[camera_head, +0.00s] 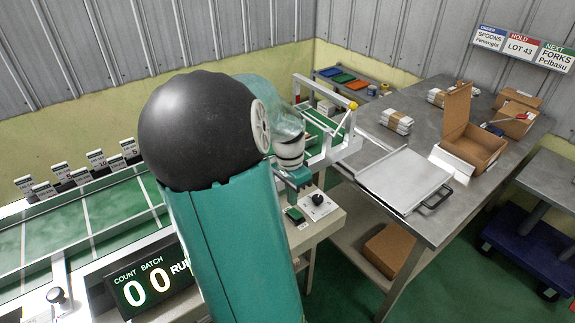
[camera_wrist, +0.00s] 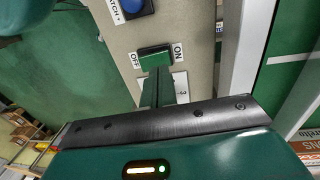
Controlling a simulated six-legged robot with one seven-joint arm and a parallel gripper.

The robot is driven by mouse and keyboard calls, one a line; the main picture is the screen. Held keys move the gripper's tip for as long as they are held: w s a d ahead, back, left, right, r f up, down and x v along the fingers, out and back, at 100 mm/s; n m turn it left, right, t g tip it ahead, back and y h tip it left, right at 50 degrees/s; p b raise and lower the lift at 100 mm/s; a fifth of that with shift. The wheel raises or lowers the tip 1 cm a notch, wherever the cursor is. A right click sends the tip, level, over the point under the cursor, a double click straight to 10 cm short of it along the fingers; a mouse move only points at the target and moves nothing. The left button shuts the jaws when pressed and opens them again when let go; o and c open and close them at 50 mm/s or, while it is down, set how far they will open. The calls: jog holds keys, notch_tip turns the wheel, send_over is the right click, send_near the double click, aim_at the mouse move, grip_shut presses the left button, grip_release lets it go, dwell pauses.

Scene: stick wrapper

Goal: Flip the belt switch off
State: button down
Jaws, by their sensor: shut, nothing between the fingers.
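The belt switch is a green rocker (camera_wrist: 155,57) on a beige panel, between an OFF label on its left and an ON label on its right in the wrist view. In the head view a green switch (camera_head: 294,215) sits on the small panel beside my arm. Which side of the rocker is pressed down is not clear. My gripper (camera_wrist: 158,80) is shut and empty, with its narrow fingertips close by the rocker's lower edge in the wrist view. I cannot tell whether they touch it.
A blue button (camera_wrist: 135,6) is above the rocker in the wrist view. A black knob (camera_head: 317,200) on a white plate is right of the switch. A count display (camera_head: 150,283) reads 0 0, its remaining text partly hidden. A grey table (camera_head: 400,230) with boxes stands right.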

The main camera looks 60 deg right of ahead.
notch_tip(320, 180, up, 11)
jog(key=w, duration=0.1)
jog(key=shift+d, duration=0.35)
